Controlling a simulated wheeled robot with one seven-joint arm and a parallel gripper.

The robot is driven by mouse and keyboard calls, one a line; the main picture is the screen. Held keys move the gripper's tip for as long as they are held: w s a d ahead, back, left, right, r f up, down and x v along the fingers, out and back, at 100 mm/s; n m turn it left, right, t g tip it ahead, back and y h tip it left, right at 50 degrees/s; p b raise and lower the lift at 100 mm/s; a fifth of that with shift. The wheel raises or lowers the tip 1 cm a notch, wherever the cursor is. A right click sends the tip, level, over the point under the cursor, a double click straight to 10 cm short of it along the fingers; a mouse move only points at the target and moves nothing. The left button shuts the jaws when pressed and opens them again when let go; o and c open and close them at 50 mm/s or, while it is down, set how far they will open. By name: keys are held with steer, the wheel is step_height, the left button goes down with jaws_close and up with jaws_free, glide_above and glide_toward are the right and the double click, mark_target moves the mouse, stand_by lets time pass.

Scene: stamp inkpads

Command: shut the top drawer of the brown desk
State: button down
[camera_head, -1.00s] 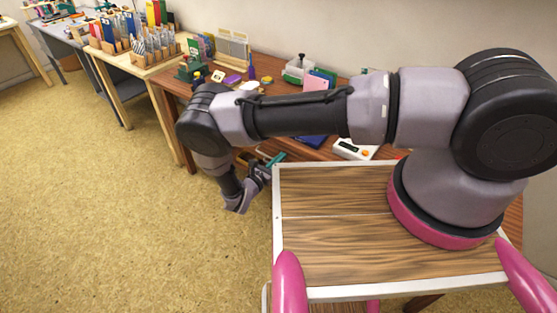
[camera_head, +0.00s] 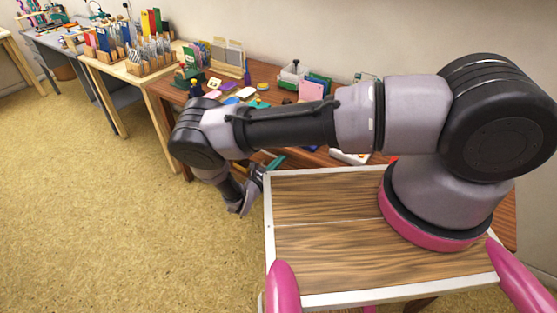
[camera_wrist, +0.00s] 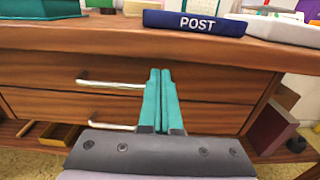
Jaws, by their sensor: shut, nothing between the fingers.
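The brown desk (camera_head: 262,72) stands beyond my arm in the head view, which hides its drawers. In the wrist view, the top drawer (camera_wrist: 60,70) has a wood front with a silver bar handle (camera_wrist: 110,83). A lower drawer (camera_wrist: 60,104) with a similar handle (camera_wrist: 110,126) is below it. The top drawer looks nearly flush with the desk; I cannot tell whether a small gap remains. My gripper (camera_wrist: 160,72) is shut and empty, its teal fingertips before the top drawer's front, just right of the handle. Contact is unclear. The gripper (camera_head: 274,162) also shows in the head view.
A dark blue POST stamp or pad (camera_wrist: 195,22) lies along the desk's front edge. Shelf items, including a reddish box (camera_wrist: 272,128), stand to the right below the desk. Small stationery crowds the desktop. Open floor (camera_head: 100,220) lies to the left.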

steer(key=v, duration=1.1)
steer(key=w+d+r+m+g+y, duration=0.2)
steer(key=d+r+m+g, duration=0.3)
steer(key=r, duration=0.8)
steer(key=w+d+r+m+g+y, duration=0.25)
steer(key=r+m+g, duration=0.4)
steer(key=r, duration=0.65)
steer(key=w+d+r+m+g+y, duration=0.1)
steer(key=d+r+m+g, duration=0.25)
steer(key=r+m, duration=0.7)
steer(key=s+d+r+m+t+y, duration=0.2)
steer(key=s+d+r+m, duration=0.1)
steer(key=r, duration=0.5)
steer(key=s+d+r+m+t+y, duration=0.3)
steer(key=s+d+r, duration=0.3)
steer(key=s+r, duration=0.2)
steer(key=s+d+r+m+t+y, duration=0.3)
steer(key=s+d+r+m, duration=0.1)
steer(key=r, duration=0.6)
steer(key=shift+s+d+r, duration=0.2)
steer(key=shift+s+d, duration=0.45)
steer(key=shift+s, duration=0.6)
